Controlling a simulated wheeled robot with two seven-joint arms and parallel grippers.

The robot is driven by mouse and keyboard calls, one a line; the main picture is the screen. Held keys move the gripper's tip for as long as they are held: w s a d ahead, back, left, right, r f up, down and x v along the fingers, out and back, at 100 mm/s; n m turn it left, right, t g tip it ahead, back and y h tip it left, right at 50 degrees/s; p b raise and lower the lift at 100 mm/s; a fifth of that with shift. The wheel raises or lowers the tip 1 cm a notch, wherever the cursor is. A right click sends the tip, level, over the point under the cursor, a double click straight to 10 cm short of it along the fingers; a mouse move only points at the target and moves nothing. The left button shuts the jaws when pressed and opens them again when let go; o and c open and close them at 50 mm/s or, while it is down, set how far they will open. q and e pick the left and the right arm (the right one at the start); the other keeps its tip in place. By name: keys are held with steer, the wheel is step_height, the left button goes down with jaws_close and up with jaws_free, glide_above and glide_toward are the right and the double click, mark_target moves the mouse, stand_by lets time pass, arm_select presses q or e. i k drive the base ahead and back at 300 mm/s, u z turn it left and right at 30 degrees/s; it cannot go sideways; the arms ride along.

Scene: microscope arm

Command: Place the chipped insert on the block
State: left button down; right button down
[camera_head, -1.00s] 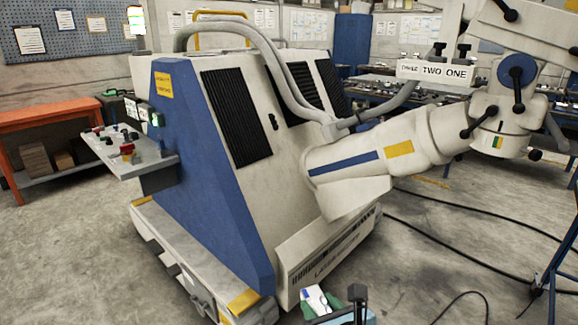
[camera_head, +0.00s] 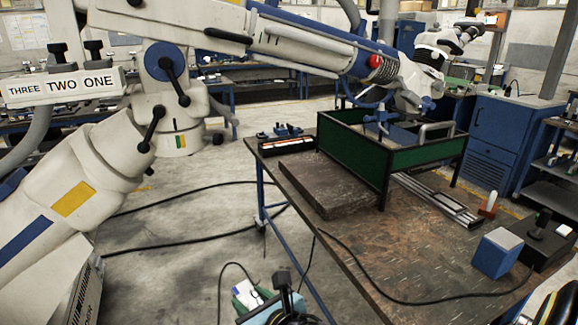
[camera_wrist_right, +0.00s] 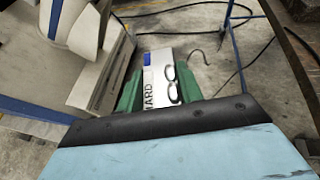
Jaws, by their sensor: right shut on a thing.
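My right gripper (camera_wrist_right: 160,84) has its green fingers shut on a small white piece (camera_wrist_right: 158,66) with a blue end and dark lettering. I cannot tell if this is the chipped insert, and no chip shows. In the head view the right gripper (camera_head: 258,299) is low at the bottom edge, over the floor left of the workbench, with the white piece (camera_head: 246,291) partly hidden. A blue block (camera_head: 490,256) with a pale top stands on the workbench (camera_head: 385,262) at the right, well apart from the gripper. My left gripper is not in view.
A green-walled frame (camera_head: 415,158) stands on the bench beside a thick dark slab (camera_head: 332,186). A black control box (camera_head: 543,240) is right of the block. A black cable crosses the bench. A large white machine arm (camera_head: 75,185) is at left.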

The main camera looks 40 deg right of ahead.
mark_target(344, 190)
steer(key=z, duration=0.75)
steer(key=i, duration=1.75)
steer(key=z, duration=0.45)
